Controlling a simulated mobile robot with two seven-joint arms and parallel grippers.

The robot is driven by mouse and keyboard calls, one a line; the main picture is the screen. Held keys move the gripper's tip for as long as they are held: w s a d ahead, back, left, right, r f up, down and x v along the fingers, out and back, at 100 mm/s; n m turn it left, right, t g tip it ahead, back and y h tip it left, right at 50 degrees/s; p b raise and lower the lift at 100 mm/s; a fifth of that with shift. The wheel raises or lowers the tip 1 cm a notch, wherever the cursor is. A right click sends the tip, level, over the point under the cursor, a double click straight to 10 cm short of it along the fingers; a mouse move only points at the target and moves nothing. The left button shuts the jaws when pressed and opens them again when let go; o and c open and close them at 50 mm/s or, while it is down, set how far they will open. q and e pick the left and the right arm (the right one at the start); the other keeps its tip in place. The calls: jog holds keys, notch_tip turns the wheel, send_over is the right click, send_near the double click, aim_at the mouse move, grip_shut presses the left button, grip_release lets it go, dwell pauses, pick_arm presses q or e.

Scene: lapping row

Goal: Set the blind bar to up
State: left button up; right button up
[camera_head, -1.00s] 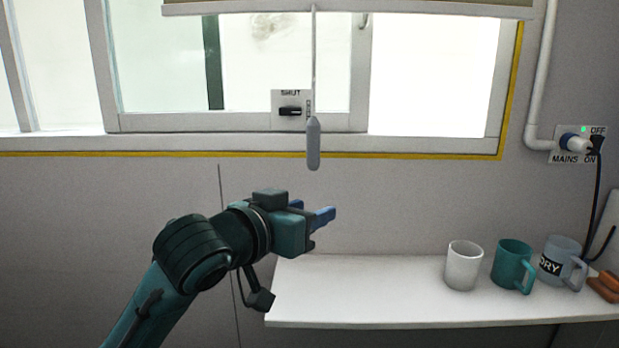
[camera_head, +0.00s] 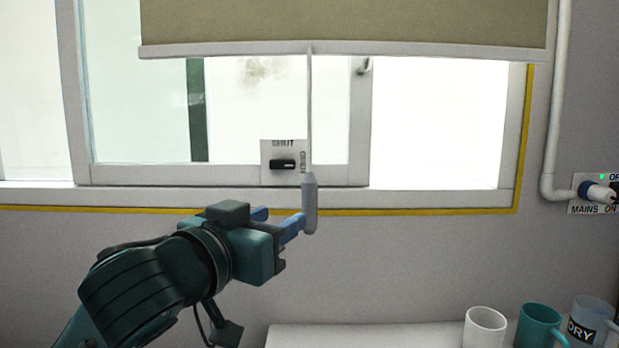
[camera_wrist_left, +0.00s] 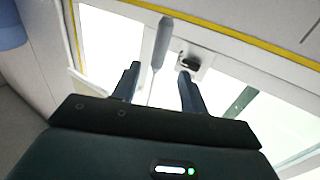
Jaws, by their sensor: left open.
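The blind's pale bottom bar (camera_head: 430,48) runs level across the upper window, with beige blind cloth (camera_head: 340,20) above it. A thin rod or cord hangs from the bar to a grey pull handle (camera_head: 310,200), whose lower end is below the sill. My left gripper (camera_head: 282,218) is open, its blue fingers just left of the handle's lower part; a fingertip overlaps its edge, and I cannot tell whether they touch. In the left wrist view the handle (camera_wrist_left: 162,42) shows beyond and between the open fingertips (camera_wrist_left: 159,84). My right gripper is not in view.
A small window plate with a black latch (camera_head: 283,165) sits just left of the rod. A shelf (camera_head: 360,337) at lower right holds a white mug (camera_head: 485,330), a teal mug (camera_head: 540,327) and a grey mug (camera_head: 592,322).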

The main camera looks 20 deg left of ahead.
aim_at(306, 204)
pick_arm(q)
jog(key=w+p, duration=0.1)
jog(key=w, duration=0.2)
jog(key=w+d+p, duration=0.1)
jog(key=w, duration=0.3)
jog(key=w+d+p, duration=0.1)
jog(key=w+p, duration=0.1)
jog(key=w, duration=0.1)
jog(key=shift+w, duration=0.2)
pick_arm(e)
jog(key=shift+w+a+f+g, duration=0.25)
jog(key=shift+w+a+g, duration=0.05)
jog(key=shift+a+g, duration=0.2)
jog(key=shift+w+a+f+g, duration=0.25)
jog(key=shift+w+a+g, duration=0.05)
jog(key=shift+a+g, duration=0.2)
pick_arm(q)
jog(key=shift+c, duration=0.4)
grip_shut()
